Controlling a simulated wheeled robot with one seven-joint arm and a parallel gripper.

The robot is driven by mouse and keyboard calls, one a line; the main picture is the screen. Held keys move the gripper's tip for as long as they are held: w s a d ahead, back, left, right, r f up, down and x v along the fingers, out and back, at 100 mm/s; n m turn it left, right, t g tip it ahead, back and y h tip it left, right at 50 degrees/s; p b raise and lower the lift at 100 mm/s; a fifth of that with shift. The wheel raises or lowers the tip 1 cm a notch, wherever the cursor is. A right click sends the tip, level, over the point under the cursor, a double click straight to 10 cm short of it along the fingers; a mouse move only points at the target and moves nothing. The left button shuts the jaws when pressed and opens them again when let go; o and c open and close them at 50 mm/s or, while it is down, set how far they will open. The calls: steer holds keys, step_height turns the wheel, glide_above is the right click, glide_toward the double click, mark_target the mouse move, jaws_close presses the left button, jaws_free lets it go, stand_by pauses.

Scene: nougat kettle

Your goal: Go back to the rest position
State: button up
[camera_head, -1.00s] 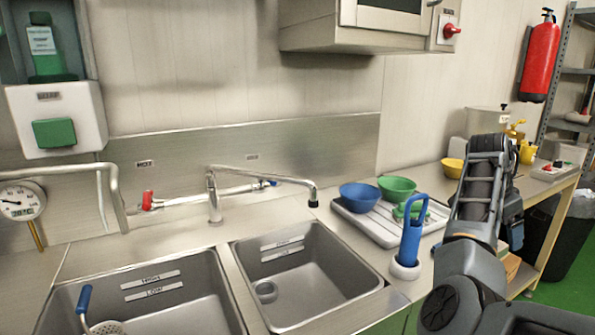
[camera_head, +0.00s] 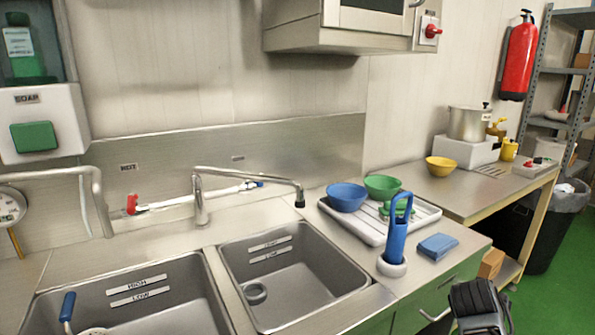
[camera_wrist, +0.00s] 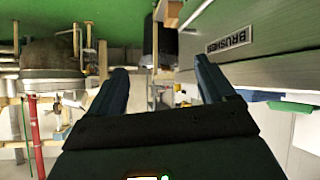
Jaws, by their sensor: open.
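My gripper (camera_wrist: 165,95) shows in the wrist view with its two dark fingers apart and nothing between them. It faces the room beside a cabinet front labelled "BRUSHES" (camera_wrist: 232,40).
A double sink (camera_head: 340,300) stands in front, with a blue brush (camera_head: 393,235) in a holder to its right. Green floor (camera_head: 560,260) is open at the right.

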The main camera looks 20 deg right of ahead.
steer(key=s+a+f+n+t+y, duration=0.25)
steer(key=s+a+n+t, duration=0.2)
steer(key=s+a, duration=0.55)
steer(key=s+a+f+n+t+y, duration=0.2)
steer(key=s+a+n+t+y, duration=0.25)
steer(key=a, duration=1.05)
steer(key=s+a+r+n+t+y, duration=0.2)
steer(key=s+a+r+n+y, duration=0.1)
steer(key=s+a+r, duration=1)
steer(key=shift+s+a+r, duration=0.25)
steer(key=shift+s+a, duration=0.4)
steer(key=shift+s, duration=0.45)
